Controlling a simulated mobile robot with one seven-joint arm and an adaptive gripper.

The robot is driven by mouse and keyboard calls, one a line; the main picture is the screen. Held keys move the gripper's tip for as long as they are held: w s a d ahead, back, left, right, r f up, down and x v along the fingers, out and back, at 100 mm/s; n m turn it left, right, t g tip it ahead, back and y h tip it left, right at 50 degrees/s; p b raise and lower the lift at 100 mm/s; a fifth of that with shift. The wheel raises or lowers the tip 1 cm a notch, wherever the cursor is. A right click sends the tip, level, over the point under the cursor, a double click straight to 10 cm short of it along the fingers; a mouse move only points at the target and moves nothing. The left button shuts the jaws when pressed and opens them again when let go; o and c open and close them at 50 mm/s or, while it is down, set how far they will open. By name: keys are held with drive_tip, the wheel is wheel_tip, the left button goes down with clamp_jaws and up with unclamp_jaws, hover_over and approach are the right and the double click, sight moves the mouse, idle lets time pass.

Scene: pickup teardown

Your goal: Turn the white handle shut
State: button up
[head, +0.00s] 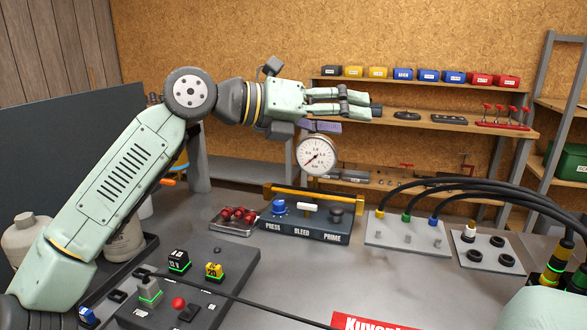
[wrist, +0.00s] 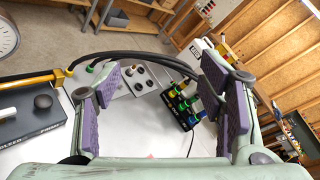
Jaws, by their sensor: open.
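The white handle (head: 308,206) is a small bar on top of the dark valve box (head: 305,228), above the word BLEED. It lies roughly across the box, between a blue knob (head: 279,207) and a black knob (head: 336,215). My gripper (head: 368,105) is open and empty, high above the box and pointing to the right. In the wrist view its purple-padded fingers (wrist: 160,100) are wide apart with nothing held.
A round pressure gauge (head: 317,156) stands behind the box, below my gripper, with a yellow bar (head: 315,195) along the back. Black hoses (head: 450,186) arch to the right. A tray of red parts (head: 236,218) lies left. Grey table (head: 330,275) is clear in front.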

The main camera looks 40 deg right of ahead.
drive_tip(key=w+d+f+t+y, duration=0.2)
drive_tip(key=d+f+t+y, duration=0.1)
drive_tip(key=d+f, duration=0.3)
drive_tip(key=n+t+y+p, duration=0.1)
drive_tip(key=n+t+y, duration=0.2)
drive_tip(key=t+y, duration=0.35)
approach(307, 205)
drive_tip(key=shift+g+y, duration=0.25)
drive_tip(key=p+x, duration=0.1)
drive_tip(key=x, duration=0.3)
drive_tip(key=p+x, duration=0.2)
drive_tip(key=x, duration=0.2)
drive_tip(key=shift+w+d, duration=0.25)
drive_tip(key=shift+c, duration=0.3)
drive_tip(key=c, duration=1.1)
